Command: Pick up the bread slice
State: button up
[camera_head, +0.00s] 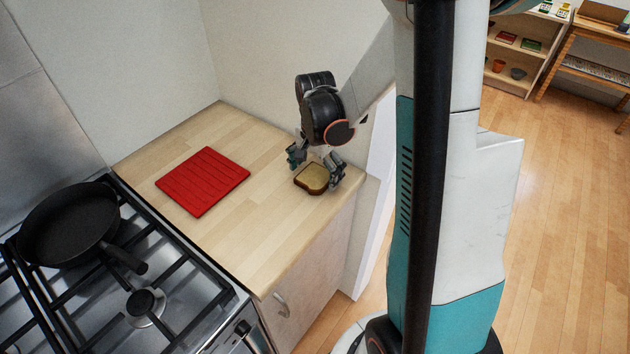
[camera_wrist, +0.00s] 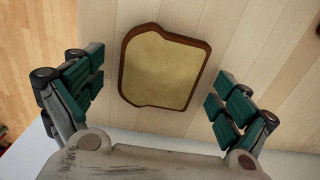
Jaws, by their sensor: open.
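The bread slice (camera_head: 312,178) lies flat on the wooden counter near its right end. It has a brown crust and a pale yellow face. In the wrist view the bread slice (camera_wrist: 163,68) lies between the two green-padded fingers, with a gap on each side. My gripper (camera_head: 316,166) is open and empty, pointing down over the slice, with one finger to its left and one to its right. The same open fingers of my gripper (camera_wrist: 157,98) show at the left and right of the wrist view.
A red ribbed board (camera_head: 203,181) lies on the wooden counter (camera_head: 262,232) left of the bread. A black pan (camera_head: 70,224) sits on the gas cooker (camera_head: 180,300) at the left. A wall stands behind the counter. The counter between board and bread is clear.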

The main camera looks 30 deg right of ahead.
aim_at(315, 176)
jog(key=c, duration=1.1)
jog(key=shift+o, duration=0.2)
jog(key=shift+r, duration=0.15)
notch_tip(315, 176, up, 20)
jog(key=p, duration=0.6)
